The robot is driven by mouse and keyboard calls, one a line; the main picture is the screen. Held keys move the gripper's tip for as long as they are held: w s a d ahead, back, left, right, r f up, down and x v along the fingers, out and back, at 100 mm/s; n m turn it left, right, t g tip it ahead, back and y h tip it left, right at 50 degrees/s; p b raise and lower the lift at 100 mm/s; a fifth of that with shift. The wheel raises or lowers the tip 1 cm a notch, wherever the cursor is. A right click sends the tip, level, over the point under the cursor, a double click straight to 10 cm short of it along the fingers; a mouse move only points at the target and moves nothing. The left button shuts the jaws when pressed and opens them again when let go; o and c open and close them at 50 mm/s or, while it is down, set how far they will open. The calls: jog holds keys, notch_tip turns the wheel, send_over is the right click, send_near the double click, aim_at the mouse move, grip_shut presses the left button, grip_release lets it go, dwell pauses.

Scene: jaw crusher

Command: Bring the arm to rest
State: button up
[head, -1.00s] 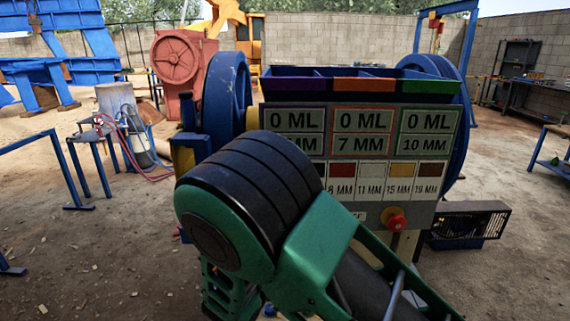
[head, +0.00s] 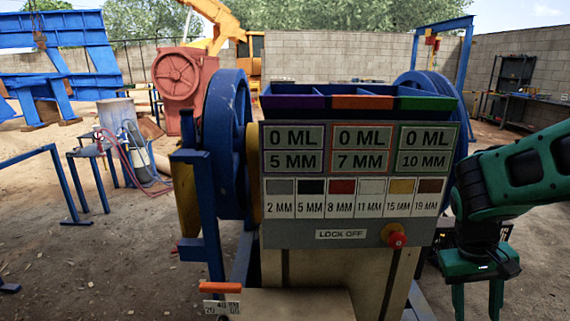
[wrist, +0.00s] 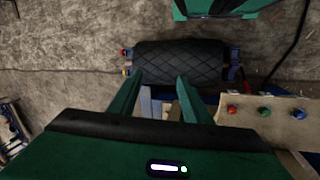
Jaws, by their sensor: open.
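My arm (head: 520,172) is green and black and reaches in from the right edge in the head view. My gripper (head: 477,296) hangs at its end with the fingers pointing down, right of the crusher's grey panel (head: 347,185). In the wrist view my gripper (wrist: 158,98) shows two green fingers spread apart with nothing between them. A dark quilted cylinder (wrist: 182,62) lies beyond the fingertips in that view. I cannot tell its distance from the fingers.
The crusher's blue flywheel (head: 226,145) stands left of the panel, with purple, orange and green bins on top. A beige board (wrist: 262,118) bears red, green and blue buttons. Open dirt ground (head: 100,270) lies to the left.

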jog(key=s+d+r+m+t+y, duration=0.1)
jog(key=s+r+m+y, duration=0.2)
jog(key=s, duration=1)
jog(key=shift+d+r+m, duration=0.2)
jog(key=shift+r+m, duration=0.4)
jog(key=shift+r, duration=0.05)
jog(key=shift+w+f, duration=0.25)
jog(key=shift+w, duration=0.3)
